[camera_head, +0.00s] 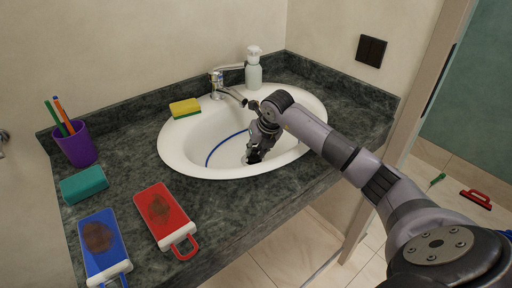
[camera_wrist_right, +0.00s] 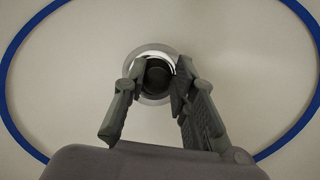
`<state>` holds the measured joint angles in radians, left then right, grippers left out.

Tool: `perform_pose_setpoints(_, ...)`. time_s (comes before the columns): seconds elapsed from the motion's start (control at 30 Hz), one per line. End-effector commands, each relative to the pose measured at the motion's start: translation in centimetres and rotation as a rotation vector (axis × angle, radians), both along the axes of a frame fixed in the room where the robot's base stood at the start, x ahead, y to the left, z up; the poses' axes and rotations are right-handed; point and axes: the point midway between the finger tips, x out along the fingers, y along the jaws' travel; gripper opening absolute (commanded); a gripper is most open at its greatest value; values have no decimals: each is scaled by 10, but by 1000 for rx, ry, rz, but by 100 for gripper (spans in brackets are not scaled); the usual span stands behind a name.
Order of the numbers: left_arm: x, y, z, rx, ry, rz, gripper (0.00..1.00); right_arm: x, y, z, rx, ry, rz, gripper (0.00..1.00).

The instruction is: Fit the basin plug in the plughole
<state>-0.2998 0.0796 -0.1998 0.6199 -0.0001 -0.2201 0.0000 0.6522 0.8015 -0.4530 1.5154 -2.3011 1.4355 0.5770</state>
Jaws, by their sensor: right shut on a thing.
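My right gripper (camera_head: 255,155) reaches down into the white basin (camera_head: 180,150), low over its bottom. In the wrist view its two fingertips (camera_wrist_right: 158,78) are shut on a dark round piece, the basin plug (camera_wrist_right: 157,76). The pale metal ring of the plughole (camera_wrist_right: 149,99) shows around and behind the plug, so the two line up closely. I cannot tell whether the plug is above the hole or inside it. In the head view the gripper hides both plug and plughole. My left gripper is not in view.
A blue line (camera_head: 213,154) curves around the basin's inside. The tap (camera_head: 222,84) and soap bottle (camera_head: 253,70) stand behind; a yellow sponge (camera_head: 185,107) lies at the rim. A purple cup (camera_head: 76,146), teal block (camera_head: 84,184), red (camera_head: 163,215) and blue (camera_head: 103,245) floats are left.

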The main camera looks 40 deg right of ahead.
Motion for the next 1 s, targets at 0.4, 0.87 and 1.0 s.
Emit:
perform_pose_setpoints(0.4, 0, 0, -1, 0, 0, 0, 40, -3, 1, -8, 0, 16, 0, 24)
perform_pose_setpoints(0.87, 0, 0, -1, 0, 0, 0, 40, -4, 0, -8, -1, 18, -1, 44)
perform_pose_setpoints(1.0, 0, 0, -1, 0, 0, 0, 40, -4, 0, -8, -1, 18, -1, 44)
